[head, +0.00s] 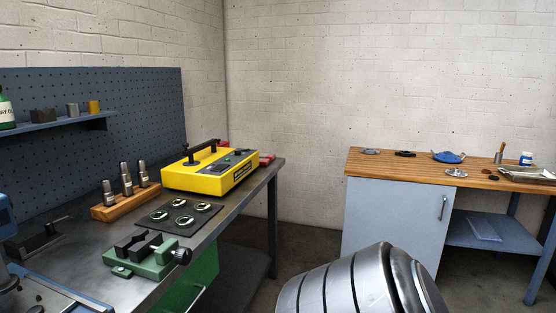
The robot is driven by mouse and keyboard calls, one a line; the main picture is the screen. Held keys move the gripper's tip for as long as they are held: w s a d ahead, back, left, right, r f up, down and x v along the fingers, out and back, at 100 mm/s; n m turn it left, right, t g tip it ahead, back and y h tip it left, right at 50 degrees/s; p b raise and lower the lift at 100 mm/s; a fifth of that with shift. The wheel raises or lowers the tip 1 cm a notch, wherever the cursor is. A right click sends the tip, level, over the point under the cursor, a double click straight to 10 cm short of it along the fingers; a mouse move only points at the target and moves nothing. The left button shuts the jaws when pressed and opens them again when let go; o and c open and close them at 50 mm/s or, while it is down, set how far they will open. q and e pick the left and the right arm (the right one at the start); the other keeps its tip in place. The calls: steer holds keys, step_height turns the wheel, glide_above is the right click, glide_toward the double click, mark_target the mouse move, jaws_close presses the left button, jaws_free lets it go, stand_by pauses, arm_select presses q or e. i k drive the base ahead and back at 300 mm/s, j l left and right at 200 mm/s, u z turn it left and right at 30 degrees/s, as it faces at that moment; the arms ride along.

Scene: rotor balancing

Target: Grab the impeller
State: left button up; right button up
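On the wooden-topped bench at the right, a small silver round part with a raised hub (456,173) lies near the front edge. A blue round part (448,157) lies just behind it. Either could be the impeller; at this size I cannot tell which. Nothing is touching them. A grey ribbed link of my own arm fills the bottom middle of the head view, well short of that bench. Neither of my grippers shows in the view.
The wooden bench top (412,168) also holds dark flat parts (405,153), a white bottle with a blue label (526,158) and a metal tray (530,175). At left, a dark workbench carries a yellow case (212,180), a green vise (145,262) and toolholders. Open floor separates the benches.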

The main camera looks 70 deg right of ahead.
mark_target(456, 171)
steer(key=z, duration=3.55)
steer(key=i+l+z, duration=0.1)
steer(key=i+z, duration=0.35)
steer(key=i, duration=1.4)
steer(key=i+l+u, duration=0.2)
steer(key=i, duration=0.45)
steer(key=i+l+u, duration=0.15)
steer(key=i, duration=0.5)
steer(key=i+l+u, duration=0.15)
steer(key=i+u, duration=0.3)
steer(key=i+l+u, duration=0.4)
steer(key=k+j, duration=0.05)
steer(key=j, duration=0.05)
